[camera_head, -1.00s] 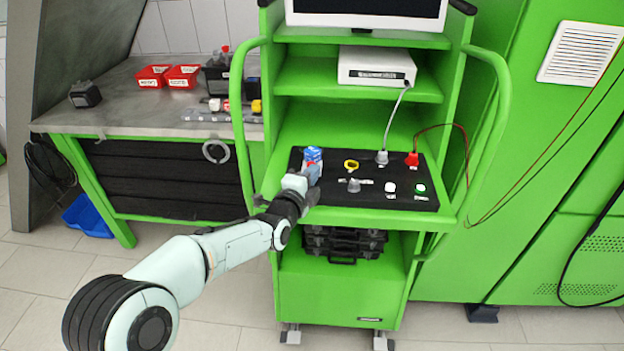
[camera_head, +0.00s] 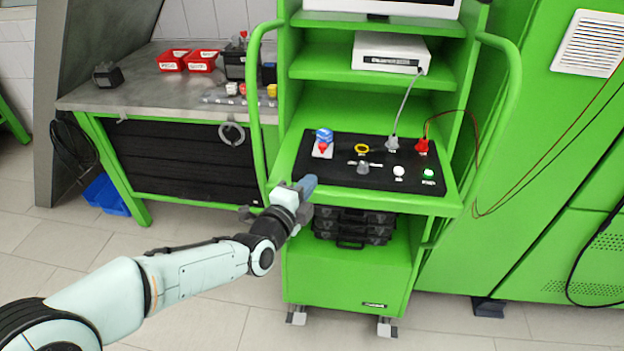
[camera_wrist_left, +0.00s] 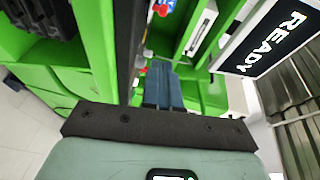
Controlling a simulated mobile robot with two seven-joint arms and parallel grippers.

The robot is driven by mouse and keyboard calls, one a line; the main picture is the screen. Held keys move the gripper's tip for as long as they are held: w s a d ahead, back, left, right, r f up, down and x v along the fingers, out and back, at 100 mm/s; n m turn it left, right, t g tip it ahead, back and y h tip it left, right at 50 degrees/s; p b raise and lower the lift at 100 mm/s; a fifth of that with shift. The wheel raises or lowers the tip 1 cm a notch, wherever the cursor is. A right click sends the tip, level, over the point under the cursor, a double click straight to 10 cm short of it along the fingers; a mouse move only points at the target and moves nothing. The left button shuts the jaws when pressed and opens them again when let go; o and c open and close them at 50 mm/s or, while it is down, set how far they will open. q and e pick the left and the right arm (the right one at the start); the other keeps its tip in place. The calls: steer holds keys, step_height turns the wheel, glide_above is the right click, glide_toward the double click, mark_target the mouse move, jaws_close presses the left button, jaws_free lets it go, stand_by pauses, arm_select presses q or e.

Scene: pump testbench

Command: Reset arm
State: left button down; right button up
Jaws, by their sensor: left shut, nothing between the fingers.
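My left gripper (camera_head: 308,184) is shut and empty at the front left edge of the green cart's panel shelf. In the left wrist view its blue-grey fingers (camera_wrist_left: 162,86) are together with nothing between them. The black control panel (camera_head: 330,178) lies on the shelf just beyond the fingertips. A blue and red part on a white plate (camera_head: 322,151) stands at the panel's left side, apart from the gripper. My right gripper does not show.
The green cart (camera_head: 345,275) has tall side handles (camera_head: 257,110). The panel carries a yellow ring (camera_head: 362,149), a grey knob (camera_head: 362,168), a white button (camera_head: 399,171), a green light (camera_head: 428,173) and a red plug (camera_head: 422,145). A workbench (camera_head: 130,90) with red bins (camera_head: 203,61) stands left.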

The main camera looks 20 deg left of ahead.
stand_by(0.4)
arm_select(q)
steer(key=s+d+f+n+g+p, duration=0.1)
steer(key=s+f+n+g+p, duration=0.2)
steer(key=f, duration=0.8)
steer(key=s+d+f+n+g, duration=0.1)
steer(key=s+f+n+g, duration=0.3)
steer(key=f, duration=0.6)
steer(key=s+d+f+n+g+p, duration=0.1)
steer(key=s+f+n+g+p, duration=0.2)
steer(key=f, duration=0.8)
steer(key=s+d+f+n+g+p, duration=0.1)
steer(key=s+d+f+n+g, duration=0.1)
steer(key=s, duration=0.6)
steer(key=s+d+f+n+g+h+p, duration=0.1)
steer(key=s+d+f+n+g, duration=0.1)
steer(key=s+f+n, duration=0.3)
steer(key=s+d+f+n+g+h, duration=0.1)
steer(key=s+d+f+n+g, duration=0.1)
steer(key=s, duration=0.9)
steer(key=f+n+g, duration=0.1)
steer(key=n+g, duration=0.1)
steer(key=n, duration=0.1)
steer(key=shift+s+f+p, duration=0.25)
steer(key=shift+s+p, duration=0.1)
steer(key=shift+p, duration=0.05)
